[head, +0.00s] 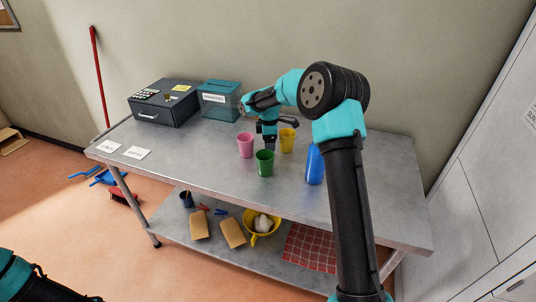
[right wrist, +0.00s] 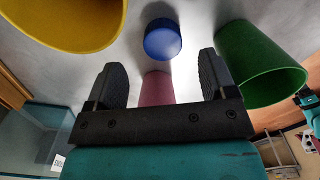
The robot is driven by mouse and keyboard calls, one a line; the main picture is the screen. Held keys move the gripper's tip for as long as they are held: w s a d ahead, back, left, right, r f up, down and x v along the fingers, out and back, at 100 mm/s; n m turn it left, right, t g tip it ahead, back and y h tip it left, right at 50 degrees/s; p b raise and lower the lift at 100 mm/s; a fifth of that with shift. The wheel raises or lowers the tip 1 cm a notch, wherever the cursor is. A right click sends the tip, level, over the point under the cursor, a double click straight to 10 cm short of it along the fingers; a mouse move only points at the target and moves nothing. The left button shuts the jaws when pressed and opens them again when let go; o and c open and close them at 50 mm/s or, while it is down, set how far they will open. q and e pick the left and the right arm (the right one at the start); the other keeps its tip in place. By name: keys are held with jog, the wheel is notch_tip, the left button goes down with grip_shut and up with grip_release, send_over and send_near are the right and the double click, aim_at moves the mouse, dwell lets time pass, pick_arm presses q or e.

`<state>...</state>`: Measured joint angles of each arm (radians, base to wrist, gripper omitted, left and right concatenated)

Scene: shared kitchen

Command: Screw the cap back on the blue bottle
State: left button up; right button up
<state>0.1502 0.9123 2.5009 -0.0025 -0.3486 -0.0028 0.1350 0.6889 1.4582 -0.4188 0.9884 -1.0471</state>
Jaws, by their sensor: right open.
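The blue bottle (head: 313,168) stands upright on the metal table, to the right of the cups; my right arm hides part of it, and its top is hard to make out. A round blue cap (right wrist: 162,44) lies on the table among the cups in the right wrist view; I cannot make it out in the head view. My right gripper (head: 268,145) points down among the cups. My left gripper is out of view; only part of my left arm shows.
Close around the right gripper stand a pink cup (head: 245,146), a green cup (head: 264,164) and a yellow cup (head: 287,141). A dark cash box (head: 163,106) and a teal-lidded clear box (head: 219,103) stand at the back. The table's front left is mostly clear.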

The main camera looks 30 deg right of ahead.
jog(key=shift+s+a+f, duration=0.1)
jog(key=shift+s+f, duration=0.05)
jog(key=shift+f, duration=2.4)
jog(key=c, duration=1)
jog(key=shift+r, duration=0.1)
notch_tip(320, 180, up, 10)
jog(key=shift+f, duration=0.1)
